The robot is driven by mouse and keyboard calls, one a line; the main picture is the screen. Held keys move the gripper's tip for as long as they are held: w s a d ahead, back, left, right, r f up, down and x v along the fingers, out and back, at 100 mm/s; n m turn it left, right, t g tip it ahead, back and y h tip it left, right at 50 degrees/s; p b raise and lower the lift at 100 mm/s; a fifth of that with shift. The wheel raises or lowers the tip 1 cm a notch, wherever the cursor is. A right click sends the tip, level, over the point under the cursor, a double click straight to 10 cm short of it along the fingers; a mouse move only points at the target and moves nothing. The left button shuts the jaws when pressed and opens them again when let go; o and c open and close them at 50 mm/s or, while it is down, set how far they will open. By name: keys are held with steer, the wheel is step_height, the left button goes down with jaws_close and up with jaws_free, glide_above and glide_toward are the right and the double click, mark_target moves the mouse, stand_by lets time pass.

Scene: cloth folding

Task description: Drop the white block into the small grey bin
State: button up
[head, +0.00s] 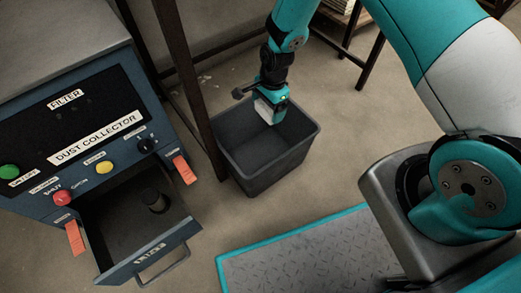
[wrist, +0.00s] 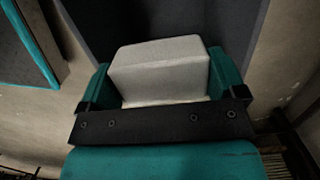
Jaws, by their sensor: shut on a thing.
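The white block (wrist: 158,72) sits between the two teal fingers of my gripper (wrist: 160,85) in the wrist view. My gripper is shut on it. In the head view the block (head: 265,112) shows at the end of my gripper (head: 270,108), over the opening of the small grey bin (head: 275,172). The bin stands on the floor, and its dark wall (wrist: 90,20) also shows behind the block in the wrist view. I cannot tell exactly how far the block is above or below the rim.
A blue dust collector (head: 90,140) stands at the left with its filter drawer (head: 115,215) pulled open. A dark metal post (head: 190,90) stands just left of the bin. A teal-edged metal plate (head: 310,255) lies in front. Bare floor surrounds the bin's right side.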

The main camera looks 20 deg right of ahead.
steer(key=shift+f+b, duration=0.4)
steer(key=shift+f, duration=0.45)
steer(key=shift+r, duration=0.1)
steer(key=o, duration=0.6)
steer(key=r+p, duration=0.2)
steer(key=r, duration=0.3)
steer(key=d+r+p, duration=0.1)
steer(key=r+p, duration=0.2)
steer(key=r, duration=0.3)
steer(key=d+r+p, duration=0.1)
steer(key=r+p, duration=0.1)
steer(key=r, duration=0.4)
steer(key=shift+w+r, duration=0.15)
steer(key=shift+w, duration=0.2)
